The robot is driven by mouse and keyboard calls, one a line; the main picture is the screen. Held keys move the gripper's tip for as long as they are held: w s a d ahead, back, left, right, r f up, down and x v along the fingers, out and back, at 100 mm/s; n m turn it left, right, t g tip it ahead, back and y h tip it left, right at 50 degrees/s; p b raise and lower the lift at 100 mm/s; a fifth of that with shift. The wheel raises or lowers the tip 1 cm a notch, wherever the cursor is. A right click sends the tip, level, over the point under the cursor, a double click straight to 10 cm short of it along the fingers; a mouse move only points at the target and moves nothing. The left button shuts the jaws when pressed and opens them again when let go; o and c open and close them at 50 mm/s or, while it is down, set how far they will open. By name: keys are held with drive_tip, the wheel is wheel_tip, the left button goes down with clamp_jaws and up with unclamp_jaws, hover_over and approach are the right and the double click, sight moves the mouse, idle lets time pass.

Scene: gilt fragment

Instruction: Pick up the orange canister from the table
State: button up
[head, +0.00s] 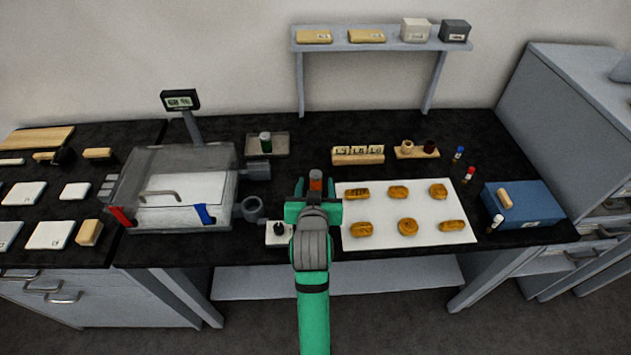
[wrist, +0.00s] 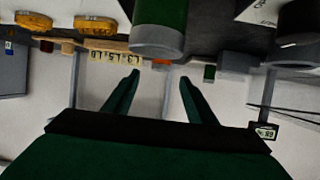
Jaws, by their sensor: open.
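The orange canister (head: 316,182) stands upright on the black table, just beyond my gripper in the head view. Its lower part is hidden by the gripper. My gripper (head: 314,194) is green and open, reaching over the table's front area. The wrist view is upside down. There the two fingers (wrist: 159,77) are spread apart with nothing held between them. A small orange patch of the canister (wrist: 160,66) shows between the fingertips, partly covered by a large green and grey part. Whether the fingers are beside the canister or short of it, I cannot tell.
A white sheet (head: 407,241) with several golden fragments lies right of the gripper. A clear-walled box (head: 180,185) with a display stands left. A green canister (head: 265,140) stands on a tray (head: 282,150) behind. A blue box (head: 540,205) is far right.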

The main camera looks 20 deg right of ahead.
sight(316, 176)
drive_tip(key=shift+x, duration=2.8)
drive_tip(key=shift+f, duration=0.1)
drive_tip(key=c, duration=1.1)
